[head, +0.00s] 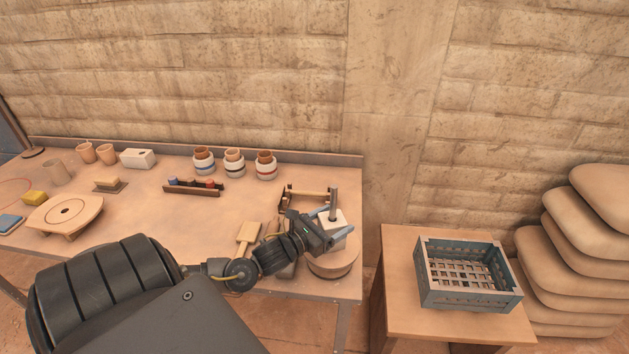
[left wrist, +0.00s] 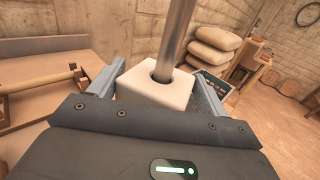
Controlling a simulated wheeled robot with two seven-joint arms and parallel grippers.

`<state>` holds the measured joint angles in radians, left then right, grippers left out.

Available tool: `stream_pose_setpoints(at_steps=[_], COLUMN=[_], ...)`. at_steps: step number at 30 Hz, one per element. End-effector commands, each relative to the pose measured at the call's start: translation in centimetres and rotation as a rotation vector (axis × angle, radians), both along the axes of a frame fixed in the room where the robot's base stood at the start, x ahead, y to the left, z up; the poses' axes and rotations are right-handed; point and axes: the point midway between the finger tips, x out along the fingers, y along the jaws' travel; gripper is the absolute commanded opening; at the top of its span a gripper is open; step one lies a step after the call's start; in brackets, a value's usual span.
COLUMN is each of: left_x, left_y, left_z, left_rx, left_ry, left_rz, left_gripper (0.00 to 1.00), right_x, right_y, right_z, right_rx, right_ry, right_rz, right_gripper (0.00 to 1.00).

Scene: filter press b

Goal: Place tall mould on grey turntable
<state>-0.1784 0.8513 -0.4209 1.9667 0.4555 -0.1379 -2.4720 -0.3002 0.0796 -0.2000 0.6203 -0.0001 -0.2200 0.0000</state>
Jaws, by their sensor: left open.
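A white block-shaped mould (head: 337,219) stands on a round turntable (head: 333,264) at the right front corner of the workbench. The turntable looks tan-brown under this light. In the left wrist view the mould (left wrist: 150,88) has a round hole in its top, with a grey metal rod (left wrist: 175,45) standing up from it. My left gripper (head: 334,224) is open, with its fingers on either side of the mould. Whether the fingers touch it I cannot tell. The mould's lower part is partly hidden by my gripper. My right gripper is not in view.
A wooden rack (head: 303,196) lies just behind the gripper, and a wooden paddle (head: 248,236) to its left. Several jars stand along the back. A second white block (head: 137,158) is at back left. A blue-grey crate (head: 465,275) sits on a side table at right.

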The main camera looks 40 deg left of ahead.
Motion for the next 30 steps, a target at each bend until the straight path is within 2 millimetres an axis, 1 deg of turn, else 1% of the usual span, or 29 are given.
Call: stream_pose_setpoints(at_steps=[1,3,9,15,21,30], left_x=[-1.1,-2.5,-6.4,-9.1,-10.2,-10.3], left_y=[0.1,0.3,0.8,1.2,1.4,1.4], left_z=[-0.3,-0.4,-0.3,-0.1,0.0,0.1], left_rx=[0.001,0.002,0.001,0.000,0.000,0.000], left_ry=[0.004,0.004,0.004,0.002,0.000,-0.001], left_rz=[-0.002,-0.001,-0.001,-0.001,0.000,0.000], left_gripper=[0.77,0.77,0.77,0.77,0.77,0.77], right_x=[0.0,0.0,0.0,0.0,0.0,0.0], right_y=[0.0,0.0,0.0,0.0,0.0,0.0], right_z=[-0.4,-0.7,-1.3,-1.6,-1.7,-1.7], right_rx=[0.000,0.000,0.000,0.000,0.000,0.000], right_ry=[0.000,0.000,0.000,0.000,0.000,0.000], right_rz=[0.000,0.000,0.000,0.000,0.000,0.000], right_gripper=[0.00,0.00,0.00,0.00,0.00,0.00])
